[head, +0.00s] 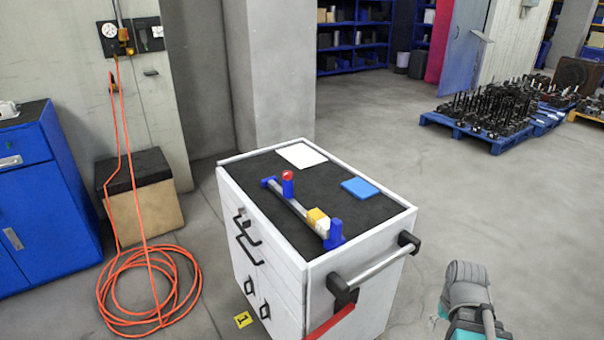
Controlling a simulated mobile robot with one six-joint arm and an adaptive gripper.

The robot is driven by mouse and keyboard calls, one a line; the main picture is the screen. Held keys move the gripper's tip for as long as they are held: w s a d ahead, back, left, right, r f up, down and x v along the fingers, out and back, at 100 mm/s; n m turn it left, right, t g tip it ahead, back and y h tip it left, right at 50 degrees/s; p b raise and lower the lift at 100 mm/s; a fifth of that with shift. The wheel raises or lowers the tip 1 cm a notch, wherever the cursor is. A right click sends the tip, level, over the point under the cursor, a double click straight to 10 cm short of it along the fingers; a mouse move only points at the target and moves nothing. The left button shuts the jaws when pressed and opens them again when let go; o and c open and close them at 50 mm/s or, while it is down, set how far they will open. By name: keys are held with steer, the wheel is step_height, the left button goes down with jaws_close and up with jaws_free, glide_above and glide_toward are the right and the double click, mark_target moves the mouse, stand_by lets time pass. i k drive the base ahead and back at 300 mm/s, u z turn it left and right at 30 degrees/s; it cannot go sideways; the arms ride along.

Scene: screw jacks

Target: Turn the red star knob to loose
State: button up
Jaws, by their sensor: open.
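A small red knob (288,174) sits on top of a short blue post (288,189) on the cart's black top. It is too small here to make out its star shape or any loose or tight marking. Close to the post runs a grey bar (293,206) with blue end pieces, the nearer one (334,235) larger. A yellow and white block (318,220) sits on the bar near that end. Part of my arm shows at the lower right, apart from the cart. My gripper is not in view.
The white drawer cart (262,280) has a side handle (375,267) at its right. A white sheet (301,155) and a blue pad (366,190) lie on top. An orange hose (150,290) coils on the floor at left. The floor right of the cart is mostly clear.

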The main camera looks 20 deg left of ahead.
mark_target(287, 175)
steer(key=z, duration=0.15)
steer(key=k, duration=1.2)
steer(key=u, duration=1.2)
steer(key=i, duration=0.95)
steer(key=u, duration=0.1)
